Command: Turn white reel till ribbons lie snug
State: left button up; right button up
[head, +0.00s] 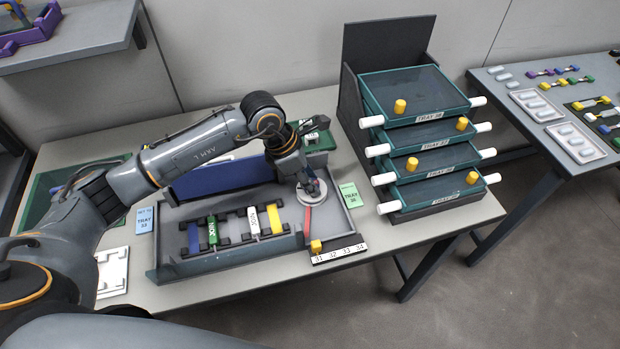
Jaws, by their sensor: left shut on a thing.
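The white reel (316,197) is a round disc at the right end of an open grey tray (346,214) on the table. My left gripper (305,182) comes down on the reel from above and is shut on it; the fingers hide part of its top. A red ribbon (307,219) runs from beneath the reel toward the tray's front. Blue (194,239), green (213,231), white (253,222) and yellow (275,219) strips lie across dark holders in the tray. How snug any ribbon lies is too small to tell. My right gripper is not in view.
A rack (350,97) of stacked green trays with white handles and yellow knobs stands close to the right. A blue panel (222,178) stands along the tray's back. A numbered strip (339,253) lies at its front. A second table (500,112) holds more parts.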

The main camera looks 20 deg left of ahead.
pick_arm(q)
jog(key=shift+n+t+b, duration=0.5)
jog(key=shift+n, duration=0.8)
jog(key=o, duration=1.1)
jog(key=shift+o, duration=0.2)
jog(key=shift+s+r, duration=0.1)
jog(key=shift+r, duration=0.15)
jog(key=v, duration=1.1)
jog(key=shift+r, duration=0.3)
jog(key=shift+d+y, duration=0.1)
jog(key=shift+y, duration=0.2)
